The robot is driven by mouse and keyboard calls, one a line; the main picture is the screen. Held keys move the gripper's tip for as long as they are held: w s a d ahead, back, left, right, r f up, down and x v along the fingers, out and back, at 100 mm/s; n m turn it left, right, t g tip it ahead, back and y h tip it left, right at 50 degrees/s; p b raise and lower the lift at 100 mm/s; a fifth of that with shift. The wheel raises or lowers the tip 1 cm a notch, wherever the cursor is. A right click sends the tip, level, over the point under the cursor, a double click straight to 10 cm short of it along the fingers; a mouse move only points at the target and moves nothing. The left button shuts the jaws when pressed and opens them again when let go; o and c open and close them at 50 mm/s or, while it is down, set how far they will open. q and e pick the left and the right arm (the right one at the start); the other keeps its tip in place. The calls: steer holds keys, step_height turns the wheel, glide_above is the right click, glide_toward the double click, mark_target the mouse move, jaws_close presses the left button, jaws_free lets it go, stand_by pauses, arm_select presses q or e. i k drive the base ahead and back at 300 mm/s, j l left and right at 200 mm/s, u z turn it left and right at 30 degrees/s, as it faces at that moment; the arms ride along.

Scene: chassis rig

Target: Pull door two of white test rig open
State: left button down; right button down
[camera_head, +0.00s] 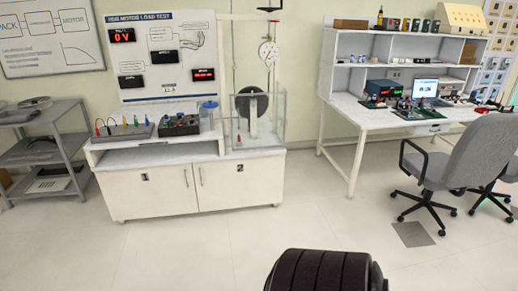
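The white test rig (150,152) stands against the wall, left of the middle. Its lower cabinet has two cream doors side by side. Door two (235,186), taken as the right one, looks shut; its small dark label is too small to read surely. Its thin upright handle (201,177) is at the door's left edge. The left door (145,195) also looks shut, with its handle (187,177) at its right edge. Neither of my grippers is in view, and nothing touches the doors.
Open floor (190,250) lies before the rig. A black grooved, tyre-like form (322,272) fills the bottom edge; I cannot tell what it belongs to. Grey shelves (40,156) stand left. A white workbench (350,112) and grey office chairs (465,160) are at right.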

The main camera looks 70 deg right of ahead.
mark_target(222, 185)
steer(key=z, duration=2)
steer(key=i+u, duration=0.75)
steer(key=k+j, duration=0.05)
steer(key=k, duration=0.05)
